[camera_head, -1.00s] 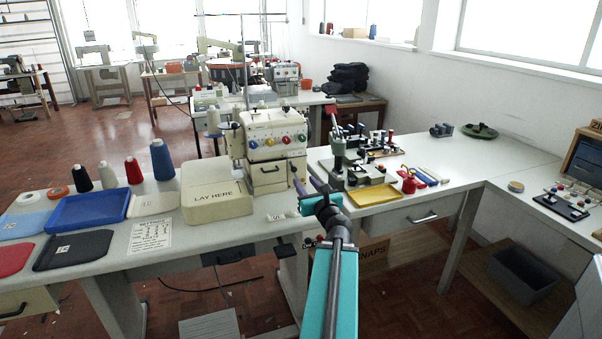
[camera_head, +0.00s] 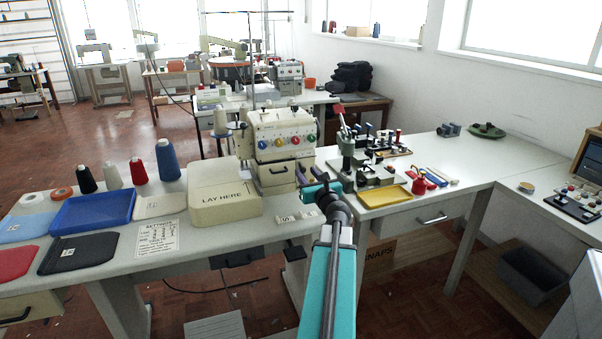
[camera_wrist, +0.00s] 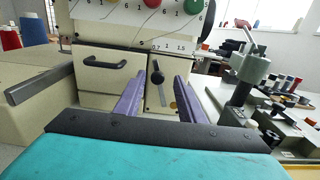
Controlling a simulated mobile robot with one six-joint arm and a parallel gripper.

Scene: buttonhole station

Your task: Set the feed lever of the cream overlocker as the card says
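The cream overlocker (camera_head: 282,138) stands on the white table, with yellow, blue, red and green dials on its front. In the wrist view its lower front (camera_wrist: 103,88) fills the middle. The feed lever (camera_wrist: 157,76), dark with a round knob, sits under a scale marked 0.7, 1, 1.5. In the head view my gripper (camera_head: 309,173) is at the overlocker's front right. The settings card (camera_head: 158,238) lies on the table, its text too small to read.
A green press (camera_head: 347,150) and a yellow tray (camera_head: 382,196) stand to the right.

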